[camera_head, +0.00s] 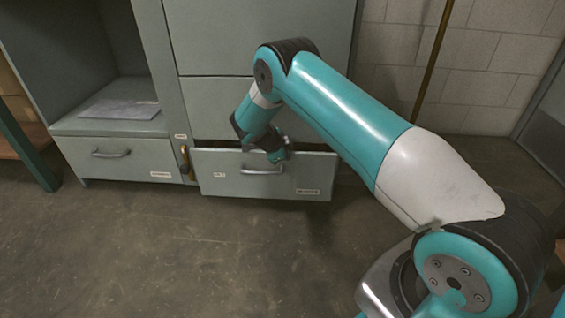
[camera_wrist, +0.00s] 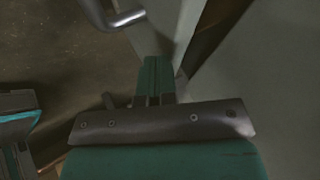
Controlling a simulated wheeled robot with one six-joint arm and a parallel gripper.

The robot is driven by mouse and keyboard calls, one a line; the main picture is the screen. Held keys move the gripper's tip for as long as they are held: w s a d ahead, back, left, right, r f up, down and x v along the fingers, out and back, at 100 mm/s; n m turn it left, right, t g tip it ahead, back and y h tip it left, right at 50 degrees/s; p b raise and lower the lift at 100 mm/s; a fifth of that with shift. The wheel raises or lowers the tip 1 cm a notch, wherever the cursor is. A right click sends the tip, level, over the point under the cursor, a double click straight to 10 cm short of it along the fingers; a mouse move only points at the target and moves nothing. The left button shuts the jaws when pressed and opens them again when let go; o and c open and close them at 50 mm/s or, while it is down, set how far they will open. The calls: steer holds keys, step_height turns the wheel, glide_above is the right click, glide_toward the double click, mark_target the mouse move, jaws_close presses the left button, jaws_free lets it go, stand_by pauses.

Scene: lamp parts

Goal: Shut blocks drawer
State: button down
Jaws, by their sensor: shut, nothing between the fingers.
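The drawer (camera_head: 225,180) at the bottom of the grey-green cabinet stands pulled out, with a dark gap behind the top of its front. My gripper (camera_head: 281,155) is shut and empty at the top edge of the drawer front, just above the handle's right part. In the wrist view my shut fingers (camera_wrist: 155,75) are beside the drawer front's edge, and the handle (camera_wrist: 118,18) shows at top left. I cannot tell whether the fingers touch the drawer. The drawer's inside is mostly hidden.
A second low drawer (camera_head: 120,160) to the left is shut, below an open shelf (camera_head: 85,122) with a flat sheet (camera_head: 122,109). Larger cabinet panels (camera_head: 250,35) rise above. The concrete floor (camera_head: 170,255) in front is clear. A thin pole (camera_head: 432,55) leans by the brick wall.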

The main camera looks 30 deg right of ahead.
steer(key=shift+w+d, duration=0.65)
steer(key=shift+w, duration=0.1)
steer(key=shift+s, duration=0.1)
